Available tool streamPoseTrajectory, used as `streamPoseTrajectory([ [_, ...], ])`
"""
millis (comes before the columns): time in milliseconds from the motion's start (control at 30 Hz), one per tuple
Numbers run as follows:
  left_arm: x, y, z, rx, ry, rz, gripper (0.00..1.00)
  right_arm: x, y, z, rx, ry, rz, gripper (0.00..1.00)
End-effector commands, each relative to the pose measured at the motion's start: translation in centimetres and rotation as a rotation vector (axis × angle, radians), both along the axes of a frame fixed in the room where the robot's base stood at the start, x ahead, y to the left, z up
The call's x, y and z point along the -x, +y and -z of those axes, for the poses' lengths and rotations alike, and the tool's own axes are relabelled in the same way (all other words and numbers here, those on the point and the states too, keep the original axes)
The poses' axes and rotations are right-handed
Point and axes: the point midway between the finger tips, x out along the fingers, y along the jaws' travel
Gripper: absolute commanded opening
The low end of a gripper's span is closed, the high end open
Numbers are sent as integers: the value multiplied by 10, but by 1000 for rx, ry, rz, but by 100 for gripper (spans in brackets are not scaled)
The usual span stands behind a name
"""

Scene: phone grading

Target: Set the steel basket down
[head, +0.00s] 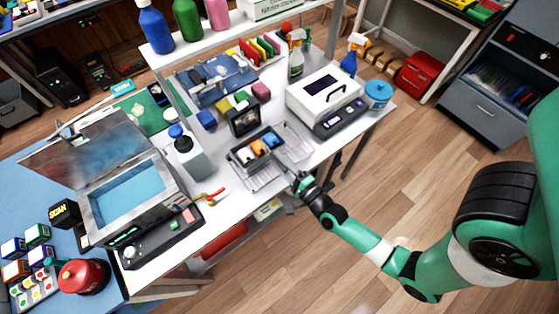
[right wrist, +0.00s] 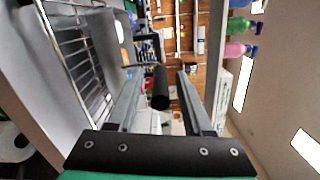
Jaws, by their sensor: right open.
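The steel basket (head: 266,178) is a wire basket at the front edge of the white bench in the head view. Its wire side (right wrist: 78,60) fills the left of the right wrist view. My right gripper (head: 299,179) is at the basket's front right corner. In the right wrist view, its two fingers are apart, with a black cylindrical grip (right wrist: 160,88) in the gap and clear space on both sides. The grip looks like the basket's handle, but its join is unclear. Whether the basket rests fully on the bench is hard to tell. My left gripper is not in view.
A dark tray (head: 233,158) with orange, blue and white items is by the basket. A white machine (head: 322,98) and blue tub (head: 378,94) stand right.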

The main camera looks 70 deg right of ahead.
Motion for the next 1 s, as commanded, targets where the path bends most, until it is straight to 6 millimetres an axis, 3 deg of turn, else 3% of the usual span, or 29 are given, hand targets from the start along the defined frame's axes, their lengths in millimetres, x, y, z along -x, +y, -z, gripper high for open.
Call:
streamPoseTrajectory([
  [167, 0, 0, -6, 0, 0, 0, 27, 1, 1, -6, 0, 1, 0, 51],
  [233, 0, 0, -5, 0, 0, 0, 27, 10, 6, -3, -1, 2, -2, 51],
  [567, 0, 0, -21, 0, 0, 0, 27, 85, 49, -4, -2, 7, -11, 51],
  [1000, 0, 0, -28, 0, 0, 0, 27, 105, 58, -2, 1, 0, 0, 51],
])
